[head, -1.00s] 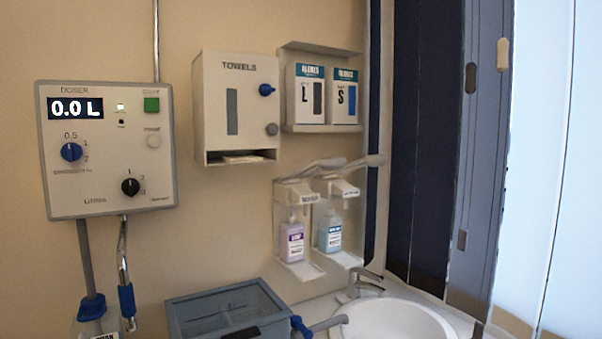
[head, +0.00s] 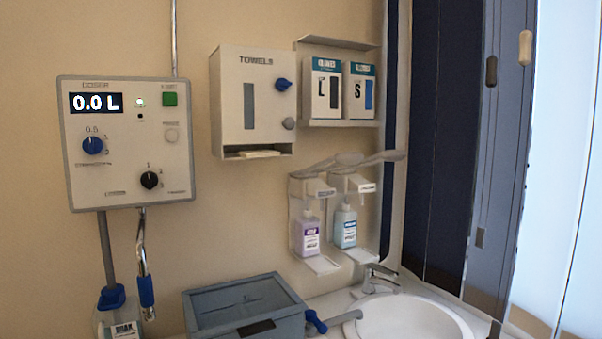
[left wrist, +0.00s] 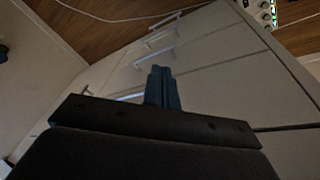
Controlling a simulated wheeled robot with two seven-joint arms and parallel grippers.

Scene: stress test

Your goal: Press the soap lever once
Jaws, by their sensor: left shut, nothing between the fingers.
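Two wall dispensers hang side by side above the sink, each with a long grey lever on top. The left dispenser holds a bottle with a purple label (head: 310,237). The right one holds a bottle with a blue label (head: 346,230). The left lever (head: 338,162) and the right lever (head: 382,158) overlap in the head view. The label print is too small to read surely, so I cannot tell which is soap. My left gripper (left wrist: 161,72) is shut and empty in the left wrist view, in front of pale drawer fronts, with no dispenser near it. My right gripper is not in view.
A white sink (head: 415,318) with a tap (head: 380,279) stands below the dispensers. A grey-blue lidded box (head: 245,306) is left of it. A towel dispenser (head: 268,105), a glove holder (head: 340,122) and a doser panel (head: 125,160) are on the wall.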

